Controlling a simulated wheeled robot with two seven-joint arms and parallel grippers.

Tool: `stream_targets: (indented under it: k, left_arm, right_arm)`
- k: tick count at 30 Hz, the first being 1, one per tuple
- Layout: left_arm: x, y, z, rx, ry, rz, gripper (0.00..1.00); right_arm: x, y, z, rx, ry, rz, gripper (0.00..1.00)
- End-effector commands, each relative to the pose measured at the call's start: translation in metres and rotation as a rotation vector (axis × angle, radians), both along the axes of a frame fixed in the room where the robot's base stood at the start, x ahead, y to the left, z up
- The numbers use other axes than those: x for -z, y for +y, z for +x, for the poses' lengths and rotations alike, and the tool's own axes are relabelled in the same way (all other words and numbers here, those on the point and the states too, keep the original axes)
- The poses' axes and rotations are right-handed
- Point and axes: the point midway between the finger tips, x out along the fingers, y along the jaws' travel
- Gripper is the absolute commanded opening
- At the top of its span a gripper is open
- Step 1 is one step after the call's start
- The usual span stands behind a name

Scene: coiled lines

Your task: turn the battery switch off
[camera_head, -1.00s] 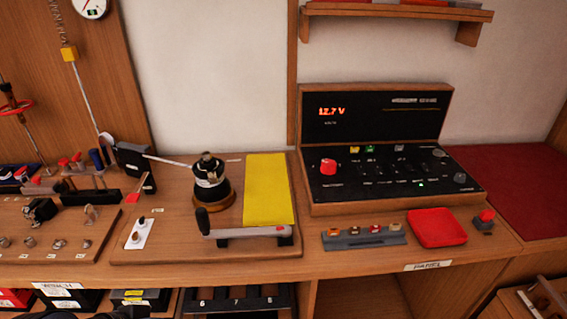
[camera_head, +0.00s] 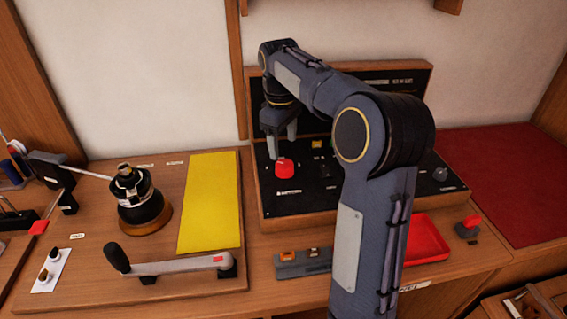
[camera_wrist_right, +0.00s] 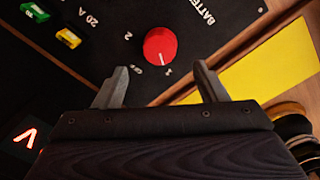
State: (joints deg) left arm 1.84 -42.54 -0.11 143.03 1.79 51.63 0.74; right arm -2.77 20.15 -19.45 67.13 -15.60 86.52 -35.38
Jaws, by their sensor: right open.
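The battery switch is a round red knob (camera_head: 285,169) on the left of the black panel (camera_head: 301,199). In the right wrist view the red knob (camera_wrist_right: 160,46) stands beyond the fingertips, near the lettering "BATTE" and small position marks. A pale mark shows on its lower edge. My right gripper (camera_head: 280,145) is open and points down just above and behind the knob. In the right wrist view the open jaws (camera_wrist_right: 164,78) are empty, with the knob ahead of the gap and apart from both fingers. My left gripper is not in view.
Green (camera_wrist_right: 34,12) and yellow (camera_wrist_right: 68,38) switches sit beside the knob. My right arm covers much of the panel. A winch (camera_head: 143,201), yellow sheet (camera_head: 210,202) and crank handle (camera_head: 175,266) lie left. A red tray (camera_head: 428,240) and red button (camera_head: 470,223) are right.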

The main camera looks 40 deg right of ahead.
Motion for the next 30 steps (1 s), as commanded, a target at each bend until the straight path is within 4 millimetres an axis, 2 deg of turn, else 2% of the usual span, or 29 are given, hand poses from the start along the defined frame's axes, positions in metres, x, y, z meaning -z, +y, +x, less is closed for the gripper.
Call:
stream_targets:
  k: [12, 16, 24, 25, 30]
  left_arm:
    - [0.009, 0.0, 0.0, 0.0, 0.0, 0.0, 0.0]
    - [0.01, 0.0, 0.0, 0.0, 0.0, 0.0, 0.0]
    - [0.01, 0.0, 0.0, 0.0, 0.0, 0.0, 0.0]
    - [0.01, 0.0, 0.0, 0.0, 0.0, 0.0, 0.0]
    - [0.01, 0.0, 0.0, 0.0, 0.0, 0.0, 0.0]
  right_arm:
    - [0.062, -0.003, 0.0, 0.001, 0.002, 0.002, 0.66]
    - [0.071, -0.004, 0.001, 0.001, 0.0, 0.001, 0.66]
    - [0.072, -0.004, 0.001, 0.001, -0.003, 0.002, 0.66]
    - [0.072, -0.004, 0.001, 0.001, -0.003, 0.002, 0.64]
    - [0.072, -0.004, 0.001, 0.001, -0.003, 0.002, 0.42]
